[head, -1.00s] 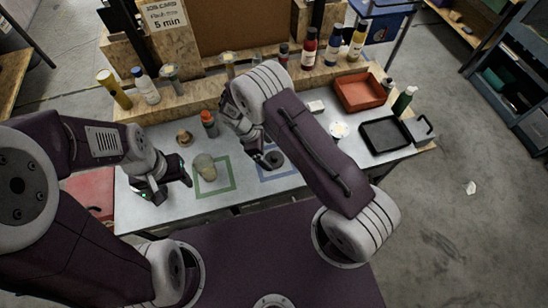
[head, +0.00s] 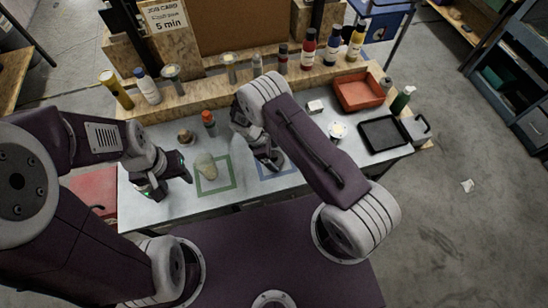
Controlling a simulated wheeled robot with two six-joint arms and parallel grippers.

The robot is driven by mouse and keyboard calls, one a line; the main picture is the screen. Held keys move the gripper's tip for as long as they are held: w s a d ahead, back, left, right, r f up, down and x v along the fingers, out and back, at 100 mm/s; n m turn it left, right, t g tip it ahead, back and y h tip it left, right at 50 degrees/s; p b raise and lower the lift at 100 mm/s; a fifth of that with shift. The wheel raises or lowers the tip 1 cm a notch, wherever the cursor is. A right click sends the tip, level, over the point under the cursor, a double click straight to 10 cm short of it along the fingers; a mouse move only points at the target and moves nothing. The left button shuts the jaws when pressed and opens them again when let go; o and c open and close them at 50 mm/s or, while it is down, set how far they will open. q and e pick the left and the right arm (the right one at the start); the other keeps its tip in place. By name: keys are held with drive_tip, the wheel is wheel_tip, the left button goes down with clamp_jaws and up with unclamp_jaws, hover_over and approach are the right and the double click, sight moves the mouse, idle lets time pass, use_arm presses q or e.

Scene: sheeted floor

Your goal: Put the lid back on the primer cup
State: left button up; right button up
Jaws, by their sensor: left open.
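The primer cup appears to be the pale, translucent cup (head: 206,166) standing inside the green square outline on the bench; its top shows no dark lid. A dark round piece, probably the lid, lies in the blue square outline to its right and is now mostly hidden by my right gripper (head: 273,161). That gripper points down at the blue square, and its fingers are too small and dark to show whether they hold the piece. My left gripper (head: 174,180) is open and empty, low over the bench just left of the cup, apart from it.
An orange-capped bottle (head: 209,122) and a small brown-based item (head: 186,137) stand behind the cup. Several bottles line the wooden back ledge (head: 190,98).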

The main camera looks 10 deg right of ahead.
sight(273, 154)
drive_tip(key=c, duration=1.1)
drive_tip(key=shift+w+r, duration=0.1)
drive_tip(key=shift+r, duration=0.35)
wheel_tip(273, 154, up, 3)
drive_tip(key=shift+f+b, duration=0.1)
drive_tip(key=shift+b, duration=0.75)
use_arm(q)
wheel_tip(273, 154, down, 4)
drive_tip(key=shift+r+b, duration=0.15)
drive_tip(key=shift+b, duration=0.9)
use_arm(e)
drive_tip(key=s+d+r, duration=0.2)
drive_tip(key=s+r, duration=0.5)
drive_tip(key=s, duration=0.4)
drive_tip(key=shift+s+d+r, duration=0.15)
drive_tip(key=shift+s+d, duration=0.1)
drive_tip(key=shift+s, duration=0.05)
use_arm(q)
drive_tip(key=o, duration=0.7)
